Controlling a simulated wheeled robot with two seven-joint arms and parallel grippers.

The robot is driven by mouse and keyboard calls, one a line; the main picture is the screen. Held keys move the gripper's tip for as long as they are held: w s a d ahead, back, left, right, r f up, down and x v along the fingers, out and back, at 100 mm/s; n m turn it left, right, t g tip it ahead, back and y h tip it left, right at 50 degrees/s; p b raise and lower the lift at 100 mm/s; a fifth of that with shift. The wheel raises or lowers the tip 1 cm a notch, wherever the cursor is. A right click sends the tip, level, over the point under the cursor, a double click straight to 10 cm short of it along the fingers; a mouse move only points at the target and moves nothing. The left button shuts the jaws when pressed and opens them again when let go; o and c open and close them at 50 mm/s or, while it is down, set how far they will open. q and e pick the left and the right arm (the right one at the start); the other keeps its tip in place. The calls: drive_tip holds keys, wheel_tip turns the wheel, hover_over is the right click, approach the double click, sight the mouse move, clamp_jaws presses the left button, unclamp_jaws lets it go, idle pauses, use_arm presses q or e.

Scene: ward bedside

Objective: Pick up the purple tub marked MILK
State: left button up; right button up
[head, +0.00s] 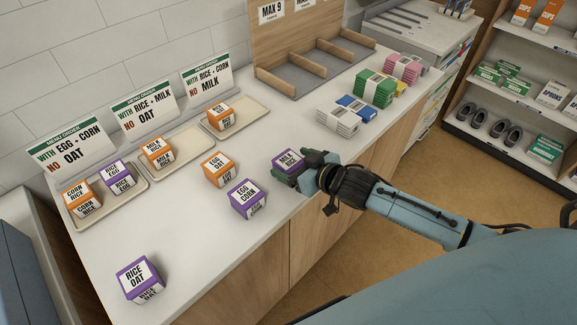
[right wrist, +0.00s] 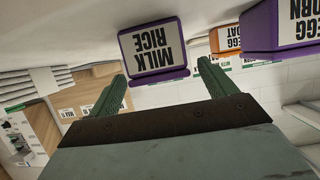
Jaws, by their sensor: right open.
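The purple tub marked MILK (head: 287,161) stands on the white counter, its label partly hidden by my right gripper in the head view. In the right wrist view its label reads MILK RICE, upside down, on the purple tub (right wrist: 154,50). My right gripper (head: 304,169) is open at the tub's right side. In the right wrist view, the green fingers of the gripper (right wrist: 162,72) are spread apart, with the tub at their tips, roughly between them. I cannot tell whether they touch it. My left gripper is not in view.
Purple EGG CORN (head: 248,199) and orange EGG OAT (head: 218,169) tubs stand to the left; purple RICE OAT (head: 140,279) is at the front. Three trays hold other tubs, including the right tray (head: 257,111). Wrapped packs (head: 338,121) lie behind. A wooden divider (head: 290,77) stands at the wall.

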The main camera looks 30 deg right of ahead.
drive_tip(key=shift+w+a+f, duration=0.2)
drive_tip(key=shift+w+f, duration=0.1)
drive_tip(key=shift+w, duration=0.2)
drive_tip(key=c, duration=1.2)
drive_tip(key=shift+r, duration=0.1)
